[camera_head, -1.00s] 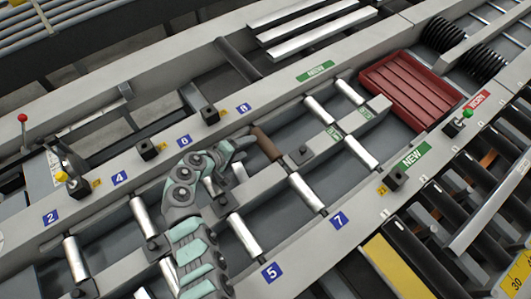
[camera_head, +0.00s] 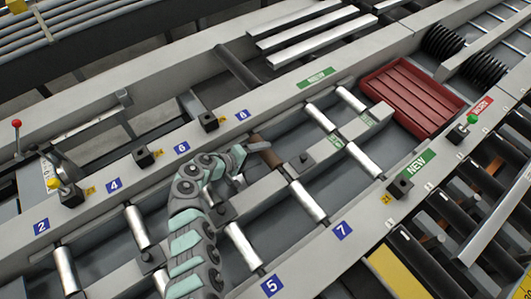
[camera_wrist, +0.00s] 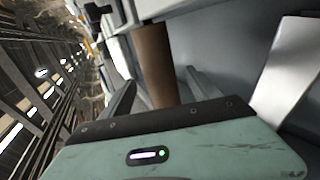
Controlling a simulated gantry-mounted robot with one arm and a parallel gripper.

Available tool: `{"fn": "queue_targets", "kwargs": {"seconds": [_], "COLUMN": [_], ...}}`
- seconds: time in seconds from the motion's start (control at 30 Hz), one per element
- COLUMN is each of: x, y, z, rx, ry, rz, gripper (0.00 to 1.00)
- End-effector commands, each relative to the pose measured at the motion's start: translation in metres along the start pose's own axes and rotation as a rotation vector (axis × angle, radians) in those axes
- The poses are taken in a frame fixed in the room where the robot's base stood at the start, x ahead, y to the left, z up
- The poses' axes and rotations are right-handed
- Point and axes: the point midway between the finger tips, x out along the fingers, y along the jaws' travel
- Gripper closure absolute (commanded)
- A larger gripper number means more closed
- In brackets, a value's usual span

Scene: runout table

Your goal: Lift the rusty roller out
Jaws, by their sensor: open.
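The rusty roller (camera_head: 262,155) is a brown cylinder lying across the channel of the runout table, in line with the silver rollers. In the wrist view it stands as a brown bar (camera_wrist: 156,65) between my two fingers. My gripper (camera_head: 250,160) is open at the roller, one finger on each side, and the near finger and wrist hide part of it in the head view. In the wrist view the open jaws (camera_wrist: 157,92) show a gap beside the roller; I cannot tell whether either finger touches it. The roller's near end is hidden by the gripper body.
Silver rollers (camera_head: 308,201) lie on both sides along the channel, with a grey centre rail (camera_head: 270,185). A red ribbed tray (camera_head: 412,95) sits at the right, beside the green NEW label (camera_head: 416,164). Small black blocks (camera_head: 208,121) stand on the rails.

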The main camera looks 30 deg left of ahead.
Motion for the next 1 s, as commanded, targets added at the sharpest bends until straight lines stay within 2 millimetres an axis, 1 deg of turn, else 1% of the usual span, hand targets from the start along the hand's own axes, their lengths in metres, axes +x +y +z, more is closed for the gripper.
{"fn": "queue_targets", "kwargs": {"seconds": [0.03,0.1,0.2,0.33,0.53,1.0], "x": [0.008,0.017,0.027,0.032,0.032,0.032], "y": [-0.001,-0.001,-0.002,-0.001,0.000,0.000], "z": [0.001,0.001,0.001,0.001,0.001,0.001], "rx": [-0.003,-0.001,-0.003,0.001,0.000,-0.001], "ry": [-0.007,-0.007,-0.005,-0.004,-0.003,-0.003], "rz": [0.000,0.000,-0.001,-0.002,-0.001,-0.001], "gripper": [0.29,0.29,0.29,0.29,0.30,0.69]}}
